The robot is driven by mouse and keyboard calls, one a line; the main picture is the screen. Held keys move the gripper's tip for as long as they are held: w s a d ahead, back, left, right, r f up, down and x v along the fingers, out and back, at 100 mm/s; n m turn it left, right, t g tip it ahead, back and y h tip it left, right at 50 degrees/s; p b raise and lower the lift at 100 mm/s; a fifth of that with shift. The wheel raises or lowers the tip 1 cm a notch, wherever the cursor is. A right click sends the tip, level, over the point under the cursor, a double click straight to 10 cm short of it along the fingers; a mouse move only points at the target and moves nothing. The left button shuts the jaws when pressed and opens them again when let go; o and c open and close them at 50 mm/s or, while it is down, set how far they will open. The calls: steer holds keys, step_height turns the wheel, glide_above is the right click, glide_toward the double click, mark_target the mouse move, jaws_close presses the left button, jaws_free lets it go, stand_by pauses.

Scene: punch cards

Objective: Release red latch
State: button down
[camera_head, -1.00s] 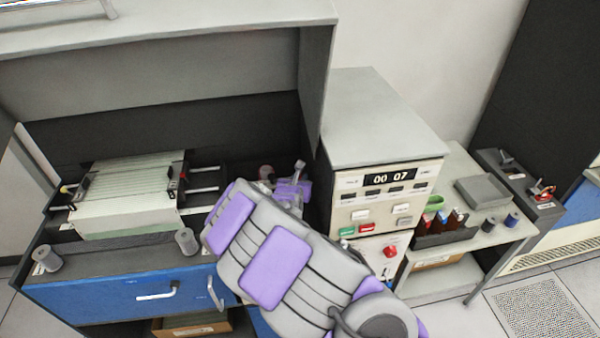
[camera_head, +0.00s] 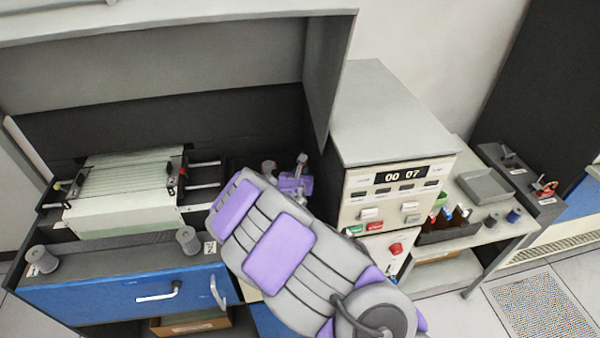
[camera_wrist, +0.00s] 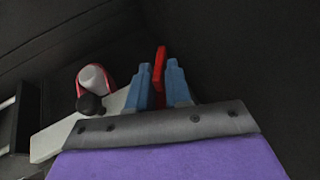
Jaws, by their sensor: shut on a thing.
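In the wrist view, a narrow red piece (camera_wrist: 159,72), which looks like the red latch, stands upright between the two blue fingers of my gripper (camera_wrist: 161,88). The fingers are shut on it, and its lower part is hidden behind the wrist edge. In the head view, my arm crosses the dark recess right of the card deck. The wrist (camera_head: 295,182) shows there, but the fingertips and the held red piece are hidden.
A card deck (camera_head: 125,212) lies in the machine left of my arm. A control box (camera_head: 385,130) reading "00 07" stands close on the right. A grey knob with a pink rim (camera_wrist: 94,78) and a black ball (camera_wrist: 90,104) are left of the fingers.

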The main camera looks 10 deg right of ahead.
steer(key=shift+w+d+r, duration=0.1)
steer(key=shift+d, duration=0.05)
steer(key=shift+r, duration=0.1)
